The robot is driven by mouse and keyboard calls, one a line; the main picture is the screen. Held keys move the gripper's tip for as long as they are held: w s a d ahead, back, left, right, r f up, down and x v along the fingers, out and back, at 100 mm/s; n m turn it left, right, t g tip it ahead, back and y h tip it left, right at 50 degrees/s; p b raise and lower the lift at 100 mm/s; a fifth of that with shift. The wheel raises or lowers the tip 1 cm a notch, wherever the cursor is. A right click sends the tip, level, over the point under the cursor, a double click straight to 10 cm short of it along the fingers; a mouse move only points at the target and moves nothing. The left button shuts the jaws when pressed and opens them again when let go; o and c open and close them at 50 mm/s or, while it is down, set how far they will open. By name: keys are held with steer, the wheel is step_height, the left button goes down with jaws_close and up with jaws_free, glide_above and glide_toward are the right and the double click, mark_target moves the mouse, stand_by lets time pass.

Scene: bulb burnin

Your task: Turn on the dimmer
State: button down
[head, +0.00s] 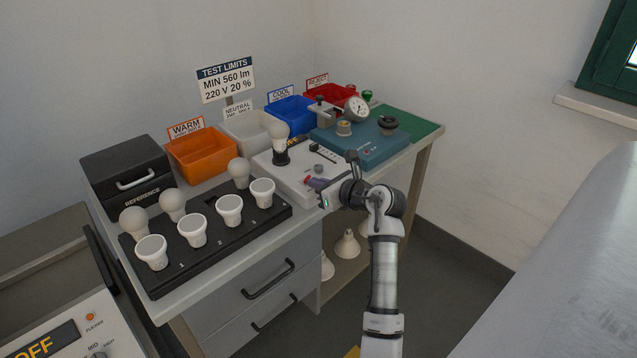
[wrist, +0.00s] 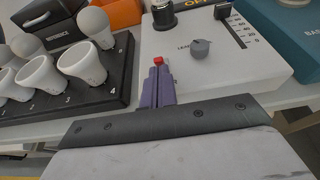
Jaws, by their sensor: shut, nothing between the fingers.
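The dimmer appears to be the white box (head: 283,173) on the bench, also in the wrist view (wrist: 260,68). It carries a grey round knob (wrist: 200,47), a black slider (wrist: 222,12) beside a numbered scale, and a small red switch (wrist: 158,61). A bulb (head: 278,133) stands in its black socket (head: 281,156). Its dark display with yellow letters is cut off in the wrist view. My gripper (head: 312,182) is shut and empty, with its purple fingertips (wrist: 158,74) at the red switch, left of the knob. I cannot tell whether they touch it.
A teal fixture (head: 357,150) with a dial gauge stands right. Orange (head: 203,155), white, blue and red bins line the back. A panel reading OFF (head: 52,342) is at lower left.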

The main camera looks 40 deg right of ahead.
steer(key=shift+w+r+g+p, duration=0.1)
steer(key=shift+r+g+p, duration=0.15)
steer(key=shift+g+p, duration=0.2)
steer(key=shift+w+r+g+p, duration=0.2)
steer(key=shift+r+g+p, duration=0.4)
steer(key=shift+p, duration=0.4)
steer(key=shift+w+r+g+p, duration=0.3)
steer(key=shift+g+p, duration=0.55)
steer(key=shift+g, duration=0.1)
steer(key=g, duration=0.1)
steer(key=w+g+p, duration=0.1)
steer(key=shift+r+g+h, duration=0.2)
steer(key=shift+g+h, duration=0.1)
steer(key=shift+w+g, duration=0.25)
steer(key=shift+g, duration=0.15)
steer(key=shift+a+f, duration=0.1)
steer(key=shift+r+p, duration=0.4)
steer(key=shift+r, duration=0.45)
